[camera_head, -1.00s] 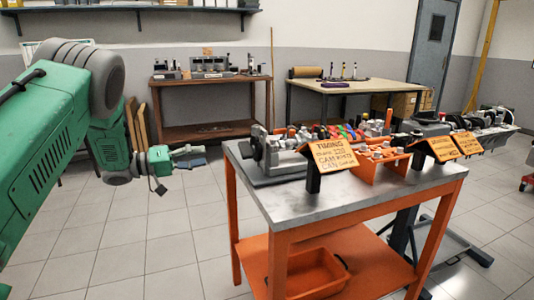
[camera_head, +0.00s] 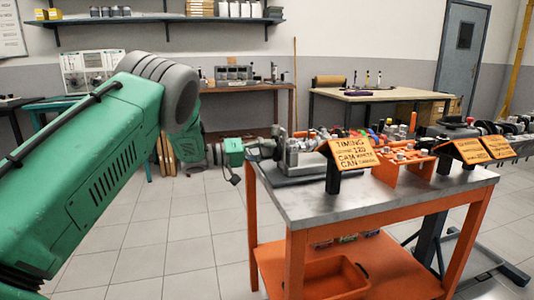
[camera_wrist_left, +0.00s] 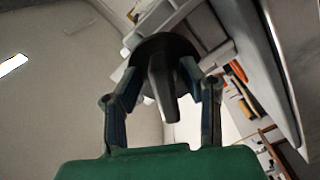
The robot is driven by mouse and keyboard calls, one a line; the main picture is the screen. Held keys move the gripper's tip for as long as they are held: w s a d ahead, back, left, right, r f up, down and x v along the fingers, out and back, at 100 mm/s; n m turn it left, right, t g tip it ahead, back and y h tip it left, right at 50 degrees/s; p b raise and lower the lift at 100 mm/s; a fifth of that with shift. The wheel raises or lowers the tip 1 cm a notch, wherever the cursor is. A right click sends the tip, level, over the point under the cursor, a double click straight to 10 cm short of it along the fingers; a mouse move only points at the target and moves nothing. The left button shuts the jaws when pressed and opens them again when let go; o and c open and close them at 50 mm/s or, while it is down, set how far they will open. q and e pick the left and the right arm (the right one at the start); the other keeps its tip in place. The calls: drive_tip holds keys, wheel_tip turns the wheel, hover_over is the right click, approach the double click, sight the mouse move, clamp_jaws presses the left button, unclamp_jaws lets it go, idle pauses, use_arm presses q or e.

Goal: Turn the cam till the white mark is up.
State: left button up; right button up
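My left gripper (camera_head: 264,149) is at the left end of the grey metal cam fixture (camera_head: 297,156) on the orange bench. In the left wrist view, the two fingers of my left gripper (camera_wrist_left: 163,80) stand apart on either side of a dark round part with a tapered grey piece (camera_wrist_left: 160,72) pointing towards me. The fingertips are close to its rim; I cannot tell whether they touch it. It looks like the cam, but I cannot make out a white mark. My right gripper is not in view.
The orange bench (camera_head: 390,205) has a steel top with orange sign cards (camera_head: 350,153) and an orange parts rack (camera_head: 402,170) right of the fixture. An orange bin (camera_head: 325,280) is on its lower shelf. The tiled floor (camera_head: 150,240) at left is clear.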

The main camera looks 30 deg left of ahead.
use_arm(q)
drive_tip(key=shift+a+f, duration=0.15)
drive_tip(key=shift+a, duration=0.3)
clamp_jaws()
drive_tip(key=shift+a, duration=0.15)
